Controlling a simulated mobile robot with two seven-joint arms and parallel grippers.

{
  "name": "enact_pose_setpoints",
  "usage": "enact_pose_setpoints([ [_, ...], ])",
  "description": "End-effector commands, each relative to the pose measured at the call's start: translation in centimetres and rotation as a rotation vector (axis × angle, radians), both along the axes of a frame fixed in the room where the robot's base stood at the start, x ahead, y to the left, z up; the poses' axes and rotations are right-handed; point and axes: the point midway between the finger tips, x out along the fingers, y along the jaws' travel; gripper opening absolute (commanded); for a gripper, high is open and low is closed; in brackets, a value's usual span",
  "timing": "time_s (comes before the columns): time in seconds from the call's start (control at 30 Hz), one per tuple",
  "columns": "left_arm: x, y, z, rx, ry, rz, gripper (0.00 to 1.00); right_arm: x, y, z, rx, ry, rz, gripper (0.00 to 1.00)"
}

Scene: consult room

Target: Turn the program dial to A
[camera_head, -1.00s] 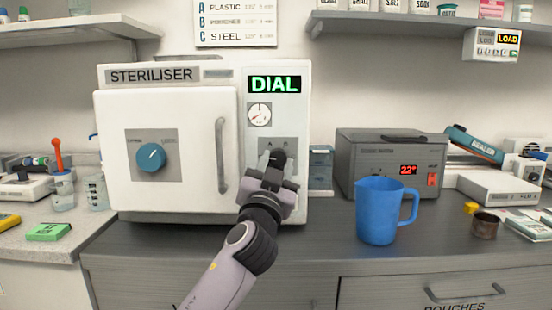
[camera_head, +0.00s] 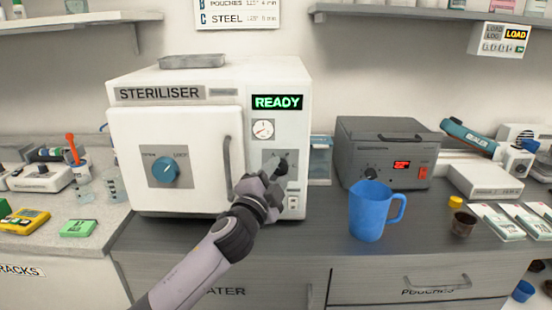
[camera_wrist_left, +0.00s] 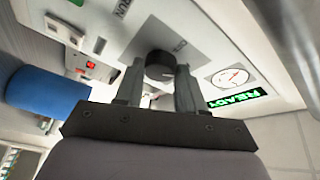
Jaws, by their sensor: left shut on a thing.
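The steriliser (camera_head: 205,170) is a white box on the counter, with its door shut and a lit green display (camera_head: 277,102) reading READY. The black program dial (camera_wrist_left: 160,66) sits on a grey plate on the right part of its front. My left gripper (camera_head: 276,172) reaches the dial from the lower left. In the left wrist view its two fingers lie on either side of the dial and are shut on it. The letters round the dial and its pointer are too blurred or covered to read. My right gripper is not in view.
The door has a blue latch knob (camera_head: 165,172) and a vertical handle (camera_head: 228,165). A blue jug (camera_head: 368,212) stands right of the steriliser, before a grey sealer box (camera_head: 385,150). A metal tray (camera_head: 192,61) lies on top of the steriliser. The counter between steriliser and jug is clear.

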Motion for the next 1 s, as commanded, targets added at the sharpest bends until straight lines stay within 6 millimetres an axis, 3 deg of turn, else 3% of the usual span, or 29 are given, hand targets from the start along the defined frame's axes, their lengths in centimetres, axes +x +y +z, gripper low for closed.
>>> enact_pose_setpoints([
  [0.03, 0.0, 0.0, 0.4, 0.027, 0.002, 0.0, 0.08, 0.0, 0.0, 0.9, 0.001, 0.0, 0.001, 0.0],
  [0.23, 0.0, 0.0, 0.2, 0.1, 0.001, 0.0, 0.08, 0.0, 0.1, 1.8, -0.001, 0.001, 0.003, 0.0],
  [0.83, 0.0, 0.0, 0.0, 0.135, 0.002, 0.0, 0.08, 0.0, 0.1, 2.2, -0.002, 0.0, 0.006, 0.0],
  [0.87, 0.0, 0.0, 0.0, 0.135, 0.001, 0.0, 0.45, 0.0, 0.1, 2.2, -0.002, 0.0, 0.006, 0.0],
  [0.9, 0.0, 0.0, 0.0, 0.135, 0.001, 0.0, 0.58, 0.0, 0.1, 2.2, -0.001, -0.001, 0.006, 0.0],
  [0.93, 0.0, 0.0, 0.0, 0.135, 0.001, 0.0, 0.64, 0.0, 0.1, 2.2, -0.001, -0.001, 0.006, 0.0],
  [1.0, 0.0, 0.0, 0.0, 0.135, 0.001, 0.0, 0.64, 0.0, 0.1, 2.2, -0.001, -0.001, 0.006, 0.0],
])
